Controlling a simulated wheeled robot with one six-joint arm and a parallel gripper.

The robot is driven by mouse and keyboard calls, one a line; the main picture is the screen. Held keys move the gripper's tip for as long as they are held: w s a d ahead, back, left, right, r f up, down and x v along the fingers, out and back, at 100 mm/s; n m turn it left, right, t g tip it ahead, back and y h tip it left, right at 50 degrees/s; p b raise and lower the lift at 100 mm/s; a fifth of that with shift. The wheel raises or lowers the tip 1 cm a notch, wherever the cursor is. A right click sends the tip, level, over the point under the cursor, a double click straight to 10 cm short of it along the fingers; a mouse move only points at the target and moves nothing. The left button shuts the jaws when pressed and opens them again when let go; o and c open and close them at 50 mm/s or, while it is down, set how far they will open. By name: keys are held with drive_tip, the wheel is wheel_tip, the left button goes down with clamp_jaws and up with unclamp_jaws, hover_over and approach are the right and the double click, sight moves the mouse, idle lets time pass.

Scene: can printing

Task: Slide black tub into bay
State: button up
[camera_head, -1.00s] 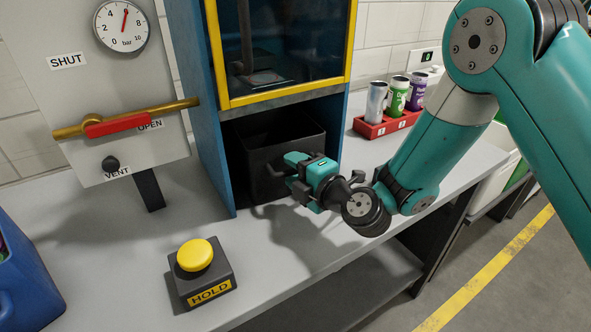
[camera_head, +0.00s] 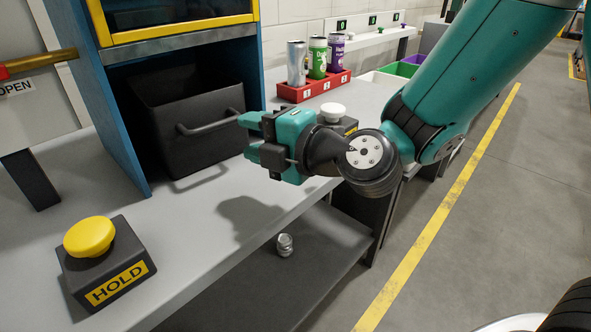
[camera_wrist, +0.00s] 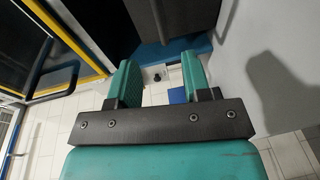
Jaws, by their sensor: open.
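The black tub (camera_head: 195,145) stands in the open bay under the yellow-framed window, its front face near the opening. Its bar handle (camera_head: 208,126) points out toward me. My gripper (camera_head: 250,142) is open and empty just off the right end of the handle, above the worktop's front edge. In the head view its fingers look apart from the handle or barely beside it; I cannot tell if they touch. In the wrist view both green fingers (camera_wrist: 160,78) are spread with nothing between them, and a dark surface lies beyond them.
The blue bay side panel (camera_head: 112,120) stands left of the tub. A yellow HOLD button (camera_head: 90,238) sits at the front left. A red rack (camera_head: 314,87) with cans and a white button (camera_head: 333,112) are at the right. A small metal piece (camera_head: 285,245) lies on the lower shelf.

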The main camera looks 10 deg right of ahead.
drive_tip(key=b+v, duration=0.7)
drive_tip(key=b, duration=0.3)
drive_tip(key=shift+d, duration=0.2)
drive_tip(key=shift+f, duration=0.15)
